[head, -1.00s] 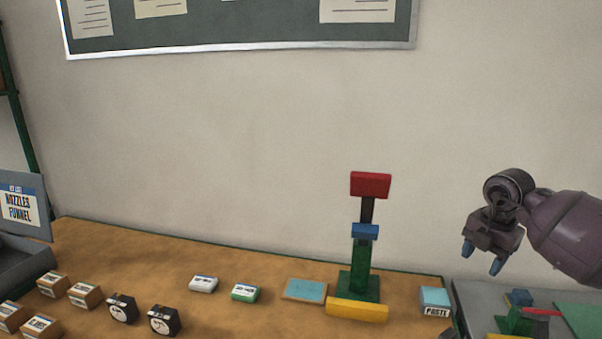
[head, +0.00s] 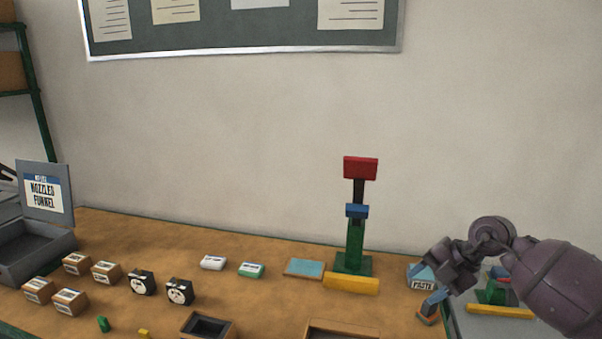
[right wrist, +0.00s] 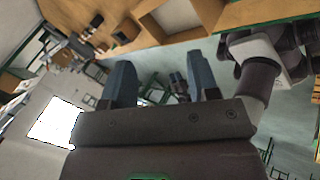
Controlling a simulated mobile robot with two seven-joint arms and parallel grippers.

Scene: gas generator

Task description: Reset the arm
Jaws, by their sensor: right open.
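My right arm comes in from the right in the head view. That view looks past the table edge towards the floor. My left gripper is not seen in the head view.
A stand (head: 354,240) with red, blue and green blocks is left of my right gripper, a yellow bar (head: 351,284) before it. Small boxes (head: 103,272), black round-faced items (head: 141,282) and a grey NOZZLES FUNNEL bin (head: 40,250) are further left. Open trays (head: 340,331) are in front.

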